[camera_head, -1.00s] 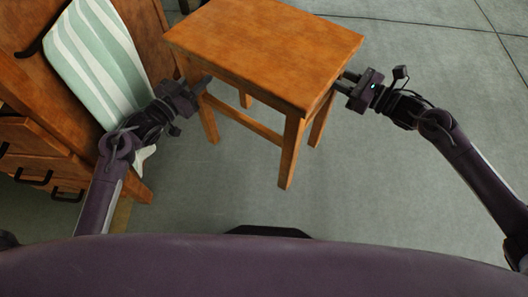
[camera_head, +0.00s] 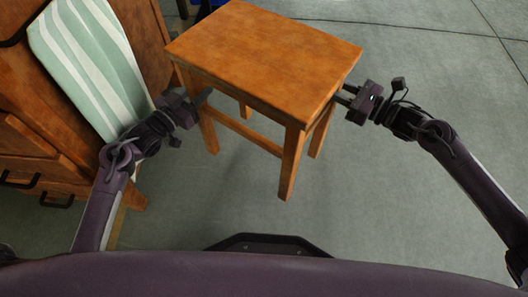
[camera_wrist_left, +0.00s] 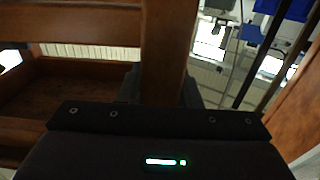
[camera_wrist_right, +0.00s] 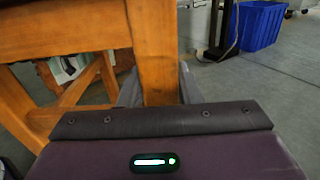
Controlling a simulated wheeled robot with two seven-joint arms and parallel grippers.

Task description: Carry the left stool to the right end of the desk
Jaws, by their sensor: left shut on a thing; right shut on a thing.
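A wooden stool (camera_head: 265,58) with a square orange-brown top is held between my two arms in the head view, its top facing up. My left gripper (camera_head: 200,100) is shut on the stool's left leg, below the seat; the leg stands between its fingers in the left wrist view (camera_wrist_left: 168,60). My right gripper (camera_head: 345,93) is shut on a leg on the stool's right side; that leg also shows between the fingers in the right wrist view (camera_wrist_right: 153,55). Whether the feet touch the floor I cannot tell. The desk is not clearly identifiable.
Wooden furniture with drawers and dark handles (camera_head: 30,165) stands at the left, close to my left arm. A green-and-white striped cloth or cushion (camera_head: 85,65) is there. A blue bin (camera_wrist_right: 258,25) stands on the floor in the right wrist view. Grey floor (camera_head: 430,85) at the right is clear.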

